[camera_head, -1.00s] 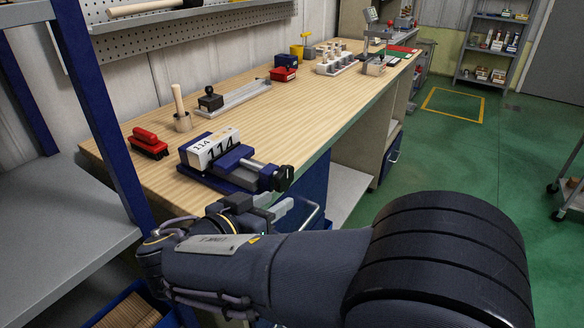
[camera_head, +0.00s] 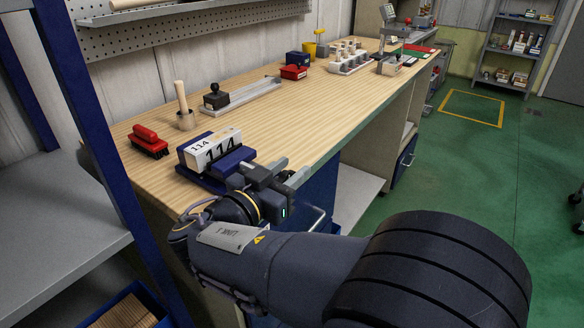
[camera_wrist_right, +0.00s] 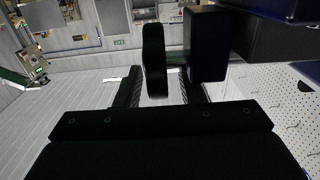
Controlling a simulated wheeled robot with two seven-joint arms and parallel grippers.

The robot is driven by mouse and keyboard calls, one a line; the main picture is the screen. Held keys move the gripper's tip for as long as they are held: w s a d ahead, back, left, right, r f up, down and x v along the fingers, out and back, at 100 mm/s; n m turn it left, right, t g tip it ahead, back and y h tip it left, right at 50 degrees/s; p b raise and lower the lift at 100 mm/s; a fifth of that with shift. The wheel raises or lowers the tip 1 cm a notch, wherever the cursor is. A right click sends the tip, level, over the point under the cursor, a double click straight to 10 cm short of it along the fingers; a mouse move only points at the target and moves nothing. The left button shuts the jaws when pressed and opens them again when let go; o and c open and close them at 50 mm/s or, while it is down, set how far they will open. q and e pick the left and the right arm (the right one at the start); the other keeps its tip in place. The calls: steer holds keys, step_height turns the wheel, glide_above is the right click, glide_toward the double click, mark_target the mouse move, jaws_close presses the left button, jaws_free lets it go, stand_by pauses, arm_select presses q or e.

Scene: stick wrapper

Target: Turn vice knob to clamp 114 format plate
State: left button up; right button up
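The white 114 format plate (camera_head: 213,148) sits upright between the jaws of the blue vice (camera_head: 231,160) at the near end of the bench. My right gripper (camera_head: 275,173) is at the knob end of the vice and largely covers that end in the head view. In the right wrist view the black vice knob (camera_wrist_right: 154,60) shows ahead, between the lines of my two spread fingers (camera_wrist_right: 162,90). The gripper looks open; whether a finger touches the knob I cannot tell. My left gripper is out of view.
A red-handled stamp or brush (camera_head: 148,141) and a wooden stick in a holder (camera_head: 184,108) stand behind the vice. A metal rail fixture (camera_head: 243,95) lies farther along the wooden bench (camera_head: 300,110). A blue rack post (camera_head: 85,110) stands at the left.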

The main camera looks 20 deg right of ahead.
steer(key=shift+w+d, duration=0.3)
steer(key=shift+d, duration=0.15)
steer(key=shift+c, duration=0.2)
jaws_close()
